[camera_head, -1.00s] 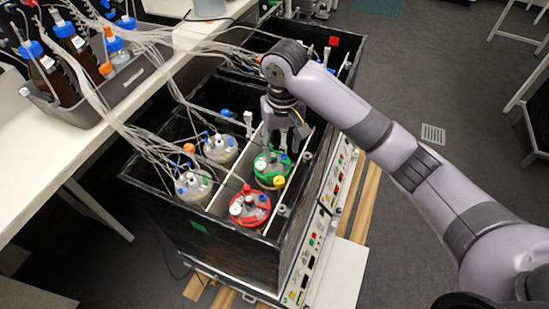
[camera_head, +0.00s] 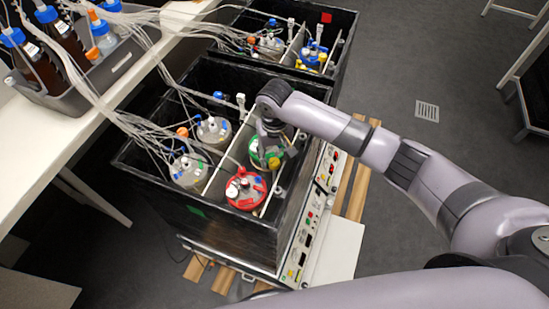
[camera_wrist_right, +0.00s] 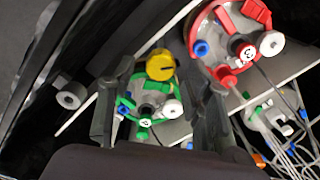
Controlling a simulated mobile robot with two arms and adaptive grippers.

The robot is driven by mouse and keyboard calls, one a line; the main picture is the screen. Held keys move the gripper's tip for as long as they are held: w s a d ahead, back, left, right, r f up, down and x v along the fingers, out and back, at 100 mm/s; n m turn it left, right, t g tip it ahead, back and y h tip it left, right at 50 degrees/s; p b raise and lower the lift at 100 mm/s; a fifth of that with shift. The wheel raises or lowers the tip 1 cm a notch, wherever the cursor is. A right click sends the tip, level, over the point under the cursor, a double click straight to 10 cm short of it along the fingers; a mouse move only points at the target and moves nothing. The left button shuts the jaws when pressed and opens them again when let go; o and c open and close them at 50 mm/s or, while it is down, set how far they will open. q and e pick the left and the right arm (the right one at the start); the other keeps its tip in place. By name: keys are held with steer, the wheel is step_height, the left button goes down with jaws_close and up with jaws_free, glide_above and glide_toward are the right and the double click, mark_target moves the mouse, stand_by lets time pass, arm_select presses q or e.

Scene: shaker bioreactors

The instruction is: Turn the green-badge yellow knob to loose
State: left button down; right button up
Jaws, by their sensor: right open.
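The yellow knob (camera_wrist_right: 160,66) sits at the edge of the green-lidded vessel (camera_wrist_right: 146,112) in the right wrist view, with a dark slot-like mark on its side. In the head view the yellow knob (camera_head: 274,163) shows small below my right gripper (camera_head: 274,146). In the wrist view the fingers of my right gripper (camera_wrist_right: 163,78) are spread apart on either side of the knob and part of the green lid. I cannot tell whether a finger touches anything. A green badge (camera_head: 195,211) is on the front wall of the near black box. My left gripper is out of view.
The red-lidded vessel (camera_head: 246,188) stands close in front. Two grey-topped vessels with tubes stand left of a white divider (camera_head: 229,160). A second black box with a red badge (camera_head: 326,17) is behind. A control panel (camera_head: 303,235) lines the near box's right side.

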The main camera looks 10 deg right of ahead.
steer(key=shift+f, duration=1.1)
jaws_close()
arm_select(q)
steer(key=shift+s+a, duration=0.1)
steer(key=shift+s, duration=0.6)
